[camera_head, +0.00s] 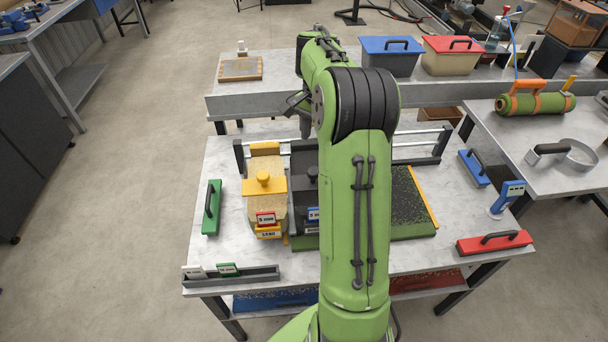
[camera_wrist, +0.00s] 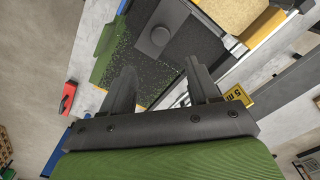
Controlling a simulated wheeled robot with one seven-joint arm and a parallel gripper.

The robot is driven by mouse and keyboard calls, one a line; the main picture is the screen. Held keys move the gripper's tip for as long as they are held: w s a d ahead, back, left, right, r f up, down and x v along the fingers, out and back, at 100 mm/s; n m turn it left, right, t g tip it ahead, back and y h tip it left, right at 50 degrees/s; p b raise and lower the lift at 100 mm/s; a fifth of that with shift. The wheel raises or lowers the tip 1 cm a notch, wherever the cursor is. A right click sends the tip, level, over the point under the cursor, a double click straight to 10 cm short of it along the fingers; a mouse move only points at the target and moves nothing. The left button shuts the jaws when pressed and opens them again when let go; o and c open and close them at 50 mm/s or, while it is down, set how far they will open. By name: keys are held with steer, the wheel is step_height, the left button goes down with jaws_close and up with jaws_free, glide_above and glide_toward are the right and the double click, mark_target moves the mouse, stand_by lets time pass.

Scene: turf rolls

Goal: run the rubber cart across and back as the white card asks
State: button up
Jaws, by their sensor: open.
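The dark rubber cart (camera_head: 305,190) stands on the table beside the yellow sand cart (camera_head: 265,190), largely hidden behind my arm. In the wrist view the rubber cart (camera_wrist: 185,40) shows its dark top and round knob (camera_wrist: 157,38). My gripper (camera_wrist: 160,85) is open and empty, its fingers apart and pointing toward the cart, with the knob ahead of them and not between them. Green turf (camera_head: 415,200) with dark granules lies right of my arm. A white card (camera_head: 193,272) stands in a grey holder at the table's front left; its writing is too small to read.
Rails (camera_head: 420,148) run along the table's back. A green-handled block (camera_head: 211,207) stands left, a blue one (camera_head: 473,167) and a red one (camera_head: 494,242) right. A blue gauge (camera_head: 508,197) stands near the right edge. Lidded bins (camera_head: 390,58) stand on the bench behind.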

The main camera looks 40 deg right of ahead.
mark_target(314, 169)
step_height(314, 169, down, 13)
steer(key=shift+w+a+f+b, duration=0.1)
steer(key=shift+a+f+b, duration=0.05)
steer(key=shift+b, duration=0.85)
jaws_close()
